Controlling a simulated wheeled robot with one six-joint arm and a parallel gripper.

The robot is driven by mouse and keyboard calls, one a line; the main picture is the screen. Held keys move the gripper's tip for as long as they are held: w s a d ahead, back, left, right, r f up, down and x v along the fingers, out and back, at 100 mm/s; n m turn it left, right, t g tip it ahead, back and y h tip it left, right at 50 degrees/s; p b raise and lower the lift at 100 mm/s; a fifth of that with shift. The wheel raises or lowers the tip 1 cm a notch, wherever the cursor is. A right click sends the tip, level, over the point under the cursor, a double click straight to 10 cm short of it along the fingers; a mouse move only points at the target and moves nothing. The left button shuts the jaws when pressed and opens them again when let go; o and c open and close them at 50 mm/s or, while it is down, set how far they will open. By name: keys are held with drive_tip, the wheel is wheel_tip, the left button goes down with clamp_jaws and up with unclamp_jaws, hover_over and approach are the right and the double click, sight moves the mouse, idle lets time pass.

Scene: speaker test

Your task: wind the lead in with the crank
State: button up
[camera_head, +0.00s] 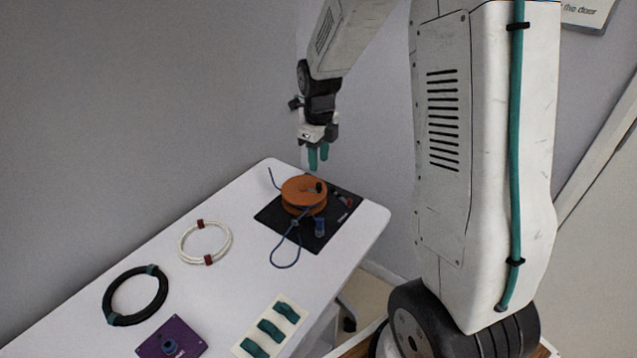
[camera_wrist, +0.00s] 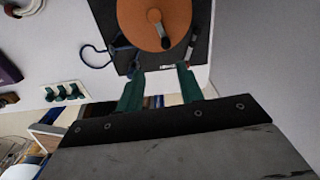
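An orange reel (camera_head: 300,197) stands on a black base plate (camera_head: 335,226) at the far end of the white table. Its crank has a dark upright knob (camera_head: 320,186); in the wrist view a dark knob (camera_wrist: 165,43) shows on the reel's face. The blue lead (camera_head: 275,263) hangs off the reel in a loose loop on the table, and another blue end sticks up at the reel's left. The loop also shows in the wrist view (camera_wrist: 84,57). My gripper (camera_head: 318,158) is above the reel, its teal fingers apart with nothing between them, also in the wrist view (camera_wrist: 160,72).
A white cable coil (camera_head: 182,243), a black coil (camera_head: 107,298), a purple block (camera_head: 185,338) and a white board with several teal clips (camera_head: 262,325) lie nearer on the table. A grey wall runs along the table's left side.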

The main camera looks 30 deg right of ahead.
sight(319, 183)
drive_tip(key=shift+w+d+f+m, duration=0.2)
drive_tip(key=shift+w+f+m, duration=0.1)
drive_tip(key=shift+f+m, duration=0.25)
drive_tip(key=shift+w+d+f+m, duration=0.25)
drive_tip(key=shift+f+m, duration=0.1)
drive_tip(key=shift+f, duration=0.25)
wheel_tip(319, 183, down, 8)
drive_tip(key=shift+r, duration=0.2)
clamp_jaws()
